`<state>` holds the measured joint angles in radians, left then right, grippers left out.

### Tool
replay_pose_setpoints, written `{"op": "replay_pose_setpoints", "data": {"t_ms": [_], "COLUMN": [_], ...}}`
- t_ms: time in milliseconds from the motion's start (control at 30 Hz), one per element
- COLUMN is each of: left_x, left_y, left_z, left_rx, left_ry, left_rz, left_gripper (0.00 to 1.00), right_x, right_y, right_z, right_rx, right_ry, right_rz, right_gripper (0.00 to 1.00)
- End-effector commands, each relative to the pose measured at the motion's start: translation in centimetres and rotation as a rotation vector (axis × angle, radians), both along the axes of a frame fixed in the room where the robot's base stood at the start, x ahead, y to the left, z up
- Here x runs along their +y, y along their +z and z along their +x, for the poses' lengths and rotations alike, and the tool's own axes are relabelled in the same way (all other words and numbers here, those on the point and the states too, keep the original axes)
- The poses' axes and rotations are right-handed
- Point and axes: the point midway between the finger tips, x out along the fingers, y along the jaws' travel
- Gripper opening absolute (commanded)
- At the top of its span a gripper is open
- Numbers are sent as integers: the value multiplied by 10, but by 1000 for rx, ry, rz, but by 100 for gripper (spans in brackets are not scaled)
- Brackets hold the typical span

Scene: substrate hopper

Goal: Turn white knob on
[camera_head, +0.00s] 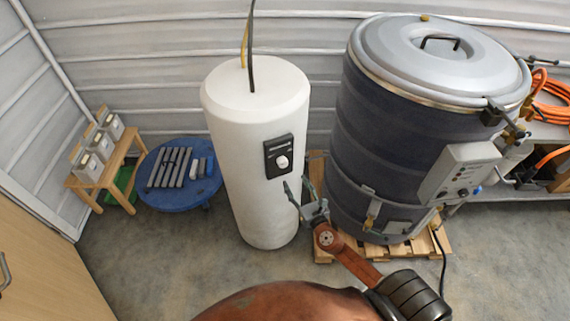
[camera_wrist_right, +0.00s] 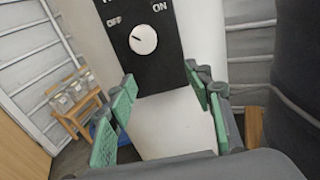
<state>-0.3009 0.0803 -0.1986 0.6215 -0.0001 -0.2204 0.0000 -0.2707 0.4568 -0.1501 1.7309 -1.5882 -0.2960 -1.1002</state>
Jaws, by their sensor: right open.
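The white knob (camera_head: 282,162) sits on a black control panel (camera_head: 272,153) on the front of a white cylindrical tank (camera_head: 228,165). In the right wrist view the knob (camera_wrist_right: 143,39) shows close, with OFF printed to its left and ON at its upper right. A mark on the knob points to the upper left, toward OFF. My right gripper (camera_head: 300,196) is open, below and in front of the panel. In the wrist view its green-padded fingers (camera_wrist_right: 165,110) are spread apart below the knob, with nothing between them. My left gripper is not in view.
A dark drum (camera_head: 375,120) with a grey lid and control box stands on a pallet close to my right arm. A blue round table (camera_head: 180,198) with grey bars and a wooden stand (camera_head: 105,178) are at left. Floor in front of the tank is clear.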

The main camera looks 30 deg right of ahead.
Motion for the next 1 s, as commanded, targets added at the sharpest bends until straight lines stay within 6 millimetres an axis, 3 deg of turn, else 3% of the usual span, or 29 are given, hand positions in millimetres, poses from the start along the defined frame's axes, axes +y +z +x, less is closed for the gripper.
{"op": "replay_pose_setpoints", "data": {"t_ms": [33,100,200,600,1000], "left_x": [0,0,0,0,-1], "left_y": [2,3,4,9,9], "left_z": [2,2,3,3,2], "left_rx": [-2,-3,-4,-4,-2], "left_ry": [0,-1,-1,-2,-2], "left_rz": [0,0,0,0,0], "left_gripper": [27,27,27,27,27], "right_x": [6,11,13,6,4], "right_y": [17,31,37,36,35], "right_z": [1,2,10,67,79], "right_rx": [-23,-43,-54,-53,-51], "right_ry": [17,29,35,34,33], "right_rz": [-56,-109,-136,-131,-130], "right_gripper": [47,47,47,47,47]}}
